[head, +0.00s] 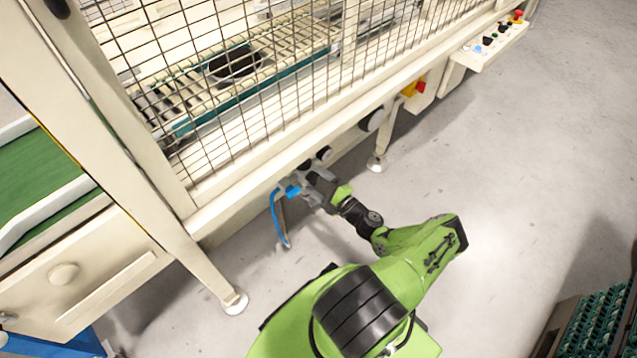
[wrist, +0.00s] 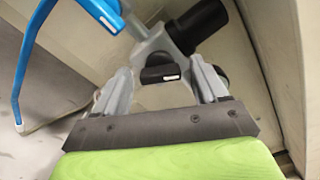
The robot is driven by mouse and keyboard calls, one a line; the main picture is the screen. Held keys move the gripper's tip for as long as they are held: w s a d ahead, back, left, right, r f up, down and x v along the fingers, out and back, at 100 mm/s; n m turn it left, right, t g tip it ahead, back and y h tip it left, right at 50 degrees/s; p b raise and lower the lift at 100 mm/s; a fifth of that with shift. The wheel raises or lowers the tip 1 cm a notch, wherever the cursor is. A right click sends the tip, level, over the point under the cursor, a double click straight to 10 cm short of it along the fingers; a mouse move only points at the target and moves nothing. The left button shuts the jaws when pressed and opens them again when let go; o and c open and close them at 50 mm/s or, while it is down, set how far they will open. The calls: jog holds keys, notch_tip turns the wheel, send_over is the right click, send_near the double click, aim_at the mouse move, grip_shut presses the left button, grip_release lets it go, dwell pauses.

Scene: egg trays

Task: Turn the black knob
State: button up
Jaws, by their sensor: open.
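A grey fitting (wrist: 158,42) with black parts is mounted under the machine's edge. A black cylindrical knob (wrist: 203,24) sticks out at its upper right in the wrist view. A smaller black part with a white mark (wrist: 160,75) lies between my fingers; I cannot tell which of the two is the task's knob. In the head view, a small black knob (head: 325,153) shows beside my gripper (head: 308,184). My gripper, also in the wrist view (wrist: 161,68), is open, with one grey finger on each side of the marked part. Whether either finger touches it is unclear.
A blue hose (head: 276,218) hangs just left of my gripper. The cream machine frame with wire mesh (head: 270,95) stands right above it. A yellow and red switch (head: 414,88) and a button panel (head: 490,45) are farther right.

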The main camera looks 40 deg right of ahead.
jog(key=c, duration=1.1)
jog(key=shift+o, duration=0.2)
